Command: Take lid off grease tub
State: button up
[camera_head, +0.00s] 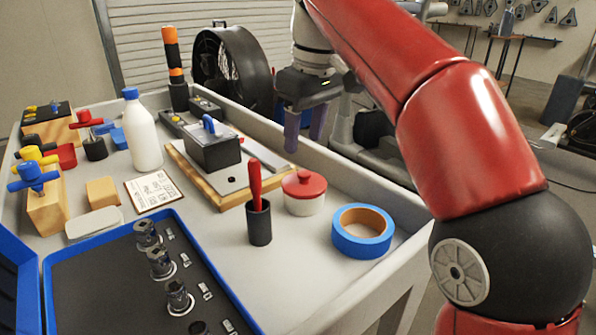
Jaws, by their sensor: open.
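The grease tub (304,206) is a small white round pot near the right edge of the cart. Its red lid (304,184) with a small knob sits on top of it. My gripper (304,146) hangs above and behind the tub, pointing down over the cart's far right edge. Its purple-grey fingers are apart, with nothing seen between them. A clear gap shows between the fingertips and the lid.
A black cup (259,223) with a red-handled tool stands just left of the tub. A blue tape roll (362,232) lies to its right. A black box (212,148) on a wooden board is behind left. A blue-rimmed tray (110,290) holds metal parts. The cart's raised rim (350,178) runs behind the tub.

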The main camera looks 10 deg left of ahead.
aim_at(304, 172)
jog(key=f, duration=0.2)
jog(key=f+b, duration=0.1)
jog(key=f, duration=0.4)
jog(key=shift+w+f, duration=0.2)
jog(key=shift+w, duration=0.05)
grip_shut()
